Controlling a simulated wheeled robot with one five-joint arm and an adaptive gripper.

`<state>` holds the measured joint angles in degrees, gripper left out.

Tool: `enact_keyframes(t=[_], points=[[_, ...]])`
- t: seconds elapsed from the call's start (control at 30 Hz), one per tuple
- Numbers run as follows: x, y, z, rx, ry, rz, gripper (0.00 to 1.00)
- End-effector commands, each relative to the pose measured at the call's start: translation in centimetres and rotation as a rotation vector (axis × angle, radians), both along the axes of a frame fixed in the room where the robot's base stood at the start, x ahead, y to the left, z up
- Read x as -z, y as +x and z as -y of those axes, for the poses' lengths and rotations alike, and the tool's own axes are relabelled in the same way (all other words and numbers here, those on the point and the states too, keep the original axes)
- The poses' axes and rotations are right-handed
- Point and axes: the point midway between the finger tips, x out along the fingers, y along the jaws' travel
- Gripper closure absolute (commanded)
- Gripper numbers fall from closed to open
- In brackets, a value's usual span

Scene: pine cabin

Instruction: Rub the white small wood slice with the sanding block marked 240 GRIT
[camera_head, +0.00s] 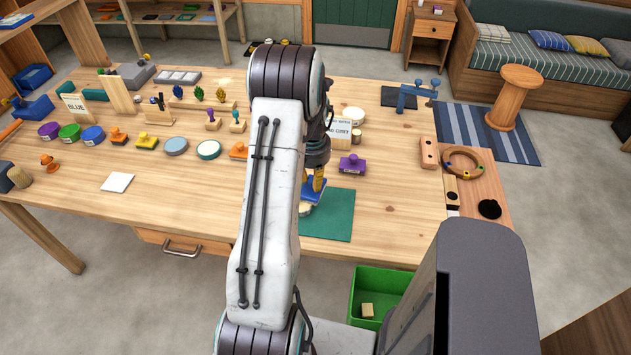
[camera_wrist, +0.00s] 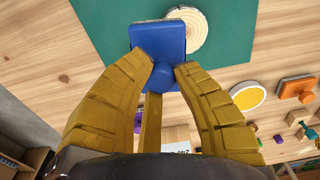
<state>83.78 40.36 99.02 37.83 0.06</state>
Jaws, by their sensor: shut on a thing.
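My gripper (camera_head: 318,179) has yellow fingers, which also show in the wrist view (camera_wrist: 162,73). They are shut on the round knob of a blue sanding block (camera_wrist: 158,38). In the head view the block (camera_head: 311,191) shows below the fingers. A pale round wood slice (camera_wrist: 206,32) with a bark rim lies on the green mat (camera_wrist: 100,18). The block covers part of the slice in the wrist view; I cannot tell whether they touch. The slice (camera_head: 305,209) is mostly hidden in the head view. No grit mark is readable on the block.
A sign card (camera_head: 341,132) ending in "GRIT" stands behind my gripper, with a purple-topped block (camera_head: 352,164) to its right. Several coloured discs and blocks fill the table's left. A green bin (camera_head: 366,282) sits below the front edge. The tabletop right of the mat (camera_head: 338,228) is clear.

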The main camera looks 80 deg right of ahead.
Motion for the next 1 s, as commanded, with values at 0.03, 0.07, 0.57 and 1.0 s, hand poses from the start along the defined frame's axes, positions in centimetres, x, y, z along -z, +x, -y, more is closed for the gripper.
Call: enact_keyframes(t=[0.03, 0.07, 0.57, 1.0], points=[[-0.8, 0.1, 0.0, -0.003, -0.001, 0.000, 1.00], [-1.1, 0.2, 0.0, -0.004, -0.001, 0.000, 1.00], [-2.7, 0.6, -0.2, -0.013, -0.001, 0.000, 1.00], [-2.7, 7.5, -1.6, -0.168, 0.000, 0.000, 1.00]])
